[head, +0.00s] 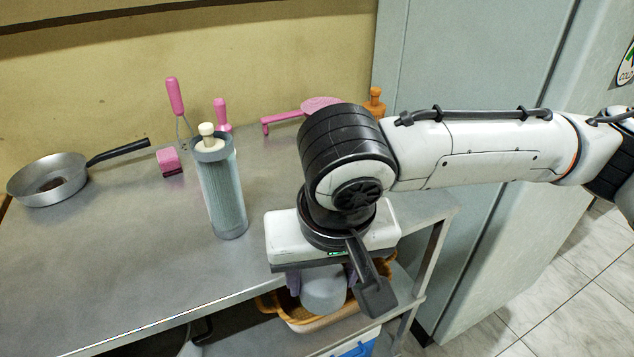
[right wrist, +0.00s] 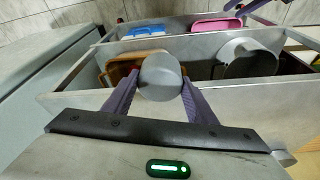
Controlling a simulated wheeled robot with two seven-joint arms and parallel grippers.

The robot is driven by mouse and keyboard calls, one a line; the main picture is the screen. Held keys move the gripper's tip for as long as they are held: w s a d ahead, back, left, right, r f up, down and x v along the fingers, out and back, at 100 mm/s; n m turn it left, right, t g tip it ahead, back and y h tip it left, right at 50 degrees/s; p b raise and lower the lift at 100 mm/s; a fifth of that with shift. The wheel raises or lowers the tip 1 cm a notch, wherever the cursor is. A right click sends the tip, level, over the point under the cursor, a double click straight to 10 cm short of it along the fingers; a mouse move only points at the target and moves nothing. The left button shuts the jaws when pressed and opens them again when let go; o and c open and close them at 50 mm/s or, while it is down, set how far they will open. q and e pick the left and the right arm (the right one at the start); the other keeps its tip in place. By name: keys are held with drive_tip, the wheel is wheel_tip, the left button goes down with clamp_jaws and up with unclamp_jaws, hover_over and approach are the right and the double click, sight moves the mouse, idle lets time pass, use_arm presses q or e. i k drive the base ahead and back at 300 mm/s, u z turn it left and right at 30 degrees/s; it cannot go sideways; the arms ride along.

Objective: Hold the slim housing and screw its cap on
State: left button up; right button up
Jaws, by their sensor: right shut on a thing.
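The slim housing (head: 222,195) is a clear grey-blue cylinder standing upright on the metal table, with a dark rim and a cream knob (head: 206,129) showing at its top. My right gripper (head: 321,288) is to the right of the housing, pointing down by the table's front edge. It is shut on a round grey cap (right wrist: 160,76), which shows between the purple fingers in the right wrist view and below the hand in the head view (head: 323,293). The cap is apart from the housing. A purple pronged shape at the wrist view's top right may be my left gripper (right wrist: 250,10), cut off.
A pan (head: 48,182) lies at the table's left. Pink utensils (head: 176,96), a pink block (head: 169,161) and an orange item (head: 374,100) stand along the back. A basket (head: 310,320) and blue box (head: 357,345) are below. A tall grey cabinet (head: 470,65) stands at right.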

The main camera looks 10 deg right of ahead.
sight(217, 172)
drive_tip(key=z, duration=1.15)
drive_tip(key=k, duration=0.85)
drive_tip(key=u, duration=0.5)
